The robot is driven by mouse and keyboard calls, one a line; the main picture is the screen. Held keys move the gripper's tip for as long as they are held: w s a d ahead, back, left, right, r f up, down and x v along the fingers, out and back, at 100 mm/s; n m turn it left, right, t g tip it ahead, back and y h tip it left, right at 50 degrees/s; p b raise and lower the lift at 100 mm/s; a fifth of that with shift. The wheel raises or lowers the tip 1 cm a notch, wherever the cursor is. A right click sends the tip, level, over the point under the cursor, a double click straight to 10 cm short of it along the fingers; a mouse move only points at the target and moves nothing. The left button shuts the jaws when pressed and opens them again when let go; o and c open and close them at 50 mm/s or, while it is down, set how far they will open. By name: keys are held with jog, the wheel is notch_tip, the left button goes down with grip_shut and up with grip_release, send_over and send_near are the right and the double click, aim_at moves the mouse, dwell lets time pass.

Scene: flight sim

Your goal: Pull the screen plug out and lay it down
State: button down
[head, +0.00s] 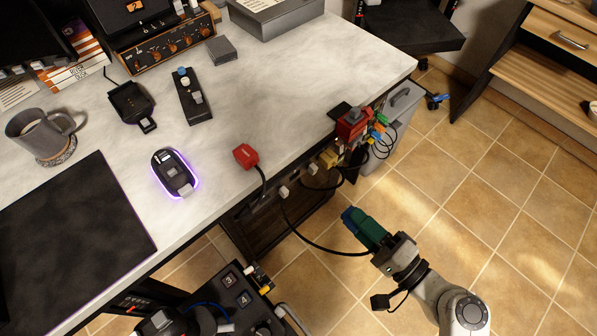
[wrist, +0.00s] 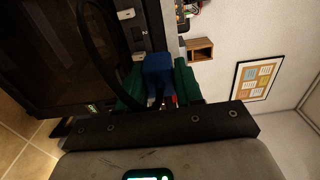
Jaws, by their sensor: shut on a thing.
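My gripper (head: 356,222) has green fingers and is in front of the desk's front edge, at the right of the head view. It is shut on a blue plug (head: 348,214). The blue plug (wrist: 158,68) sits between the green fingers in the wrist view (wrist: 158,84). In the head view the plug looks apart from the row of sockets under the desk edge. A black cable hangs in a loop from under the desk towards my gripper; where it joins the plug is hidden. No label on the plug is readable.
A red plug (head: 246,156) with a cable lies on the desk top (head: 280,95) near its front edge. White plugs (head: 284,191) and a yellow plug (head: 328,158) sit below that edge. A lit mouse (head: 174,173) is further left. The desk top's right part is clear.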

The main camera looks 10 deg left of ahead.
notch_tip(320, 180, up, 14)
jog(key=p, duration=1.2)
jog(key=shift+r, duration=0.15)
jog(key=shift+w, duration=0.1)
